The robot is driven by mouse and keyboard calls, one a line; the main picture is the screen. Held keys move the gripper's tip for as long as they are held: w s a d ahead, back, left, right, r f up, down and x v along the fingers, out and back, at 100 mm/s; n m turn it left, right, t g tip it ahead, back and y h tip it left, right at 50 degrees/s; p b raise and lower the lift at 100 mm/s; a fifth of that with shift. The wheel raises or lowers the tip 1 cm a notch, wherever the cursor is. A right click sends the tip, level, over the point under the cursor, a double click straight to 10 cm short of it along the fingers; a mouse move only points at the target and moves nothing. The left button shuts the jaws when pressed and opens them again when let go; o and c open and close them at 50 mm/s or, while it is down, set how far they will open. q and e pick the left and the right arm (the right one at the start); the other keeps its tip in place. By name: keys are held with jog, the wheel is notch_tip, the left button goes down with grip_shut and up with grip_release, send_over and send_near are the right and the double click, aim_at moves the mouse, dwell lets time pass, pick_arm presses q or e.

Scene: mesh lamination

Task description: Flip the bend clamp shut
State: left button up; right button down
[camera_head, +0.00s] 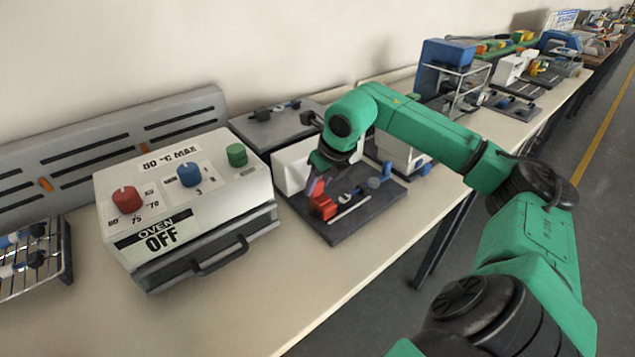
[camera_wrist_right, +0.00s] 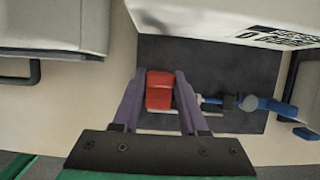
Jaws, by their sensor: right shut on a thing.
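The red part of the bend clamp (camera_head: 322,203) sits on a dark base board (camera_head: 338,235) in the head view. It also shows as a red block (camera_wrist_right: 159,91) in the right wrist view. My right gripper (camera_head: 318,183) reaches down on it from above. In the right wrist view its two purple fingers (camera_wrist_right: 159,100) stand on either side of the red block, shut on it. A blue and grey fitting (camera_wrist_right: 230,102) lies to the right of the block on the same board. My left gripper is not in view.
A white oven (camera_head: 185,200) reading OFF, with red, blue and green knobs, stands left of the board. A white housing (camera_head: 292,166) stands right behind the clamp. A wire rack (camera_head: 35,262) is at far left. The table front is clear.

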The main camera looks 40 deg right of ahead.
jog(key=c, duration=0.5)
grip_release()
jog(key=shift+f, duration=0.1)
jog(key=shift+o, duration=0.3)
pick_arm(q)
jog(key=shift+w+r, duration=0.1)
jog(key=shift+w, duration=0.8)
pick_arm(e)
jog(key=shift+s+r, duration=0.15)
jog(key=shift+r, duration=0.3)
pick_arm(q)
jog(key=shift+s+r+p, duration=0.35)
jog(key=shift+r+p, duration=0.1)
jog(key=shift+p, duration=0.05)
pick_arm(e)
jog(key=v, duration=1.3)
jog(key=shift+s+r, duration=0.25)
